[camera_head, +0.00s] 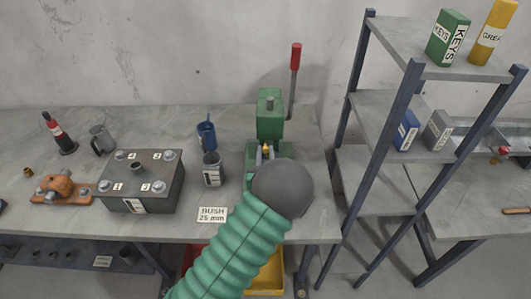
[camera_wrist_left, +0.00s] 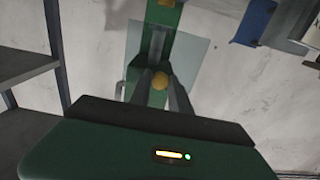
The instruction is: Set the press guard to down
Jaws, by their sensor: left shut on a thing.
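The green press (camera_head: 269,119) stands on the bench, with its red-handled lever (camera_head: 295,57) upright at its right. My left gripper (camera_head: 265,155) is in front of the press; my own arm hides its lower front in the head view. The guard's angle is hard to tell. My right gripper is out of view.
A steel shelf rack (camera_head: 384,130) stands close on the right. Left of the press are a grey cup (camera_head: 213,170), a blue cup (camera_head: 206,134), a "BUSH 25 mm" label (camera_head: 212,214) and a bolted block (camera_head: 142,181). A yellow bin (camera_head: 268,275) is below.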

